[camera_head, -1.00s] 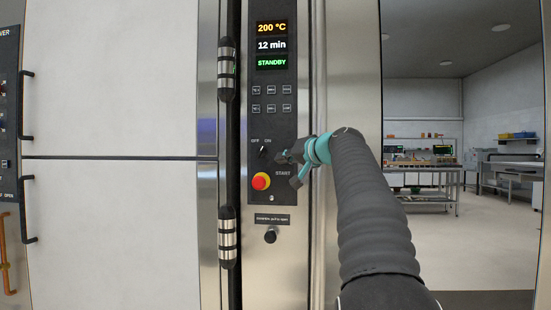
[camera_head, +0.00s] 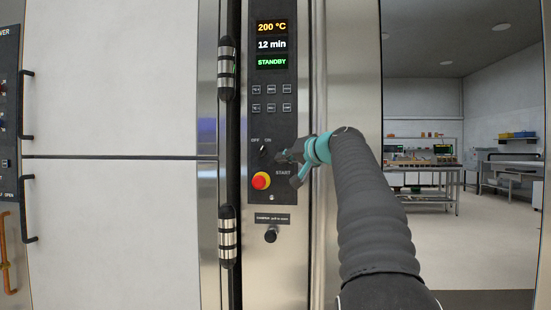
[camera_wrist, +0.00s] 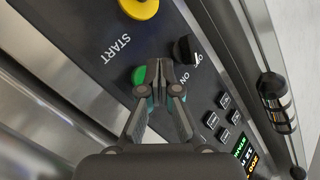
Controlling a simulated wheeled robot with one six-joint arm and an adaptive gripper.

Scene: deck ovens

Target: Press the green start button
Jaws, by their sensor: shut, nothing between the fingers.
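The green start button (camera_wrist: 139,75) sits on the dark control panel (camera_wrist: 90,45), beside the START lettering in the wrist view. My gripper (camera_wrist: 160,70) is shut and empty. Its fingertips overlap the right edge of the button in that view; whether they touch it I cannot tell. In the head view my gripper (camera_head: 281,157) is in front of the panel, just above the START label, and hides the green button.
A black OFF/ON knob (camera_wrist: 185,49) is close to the fingertips. A red and yellow emergency stop (camera_head: 261,181) is below left of my gripper in the head view. The display (camera_head: 271,45) reads 200 °C, 12 min, STANDBY. Black door handles (camera_head: 226,68) stick out on the left.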

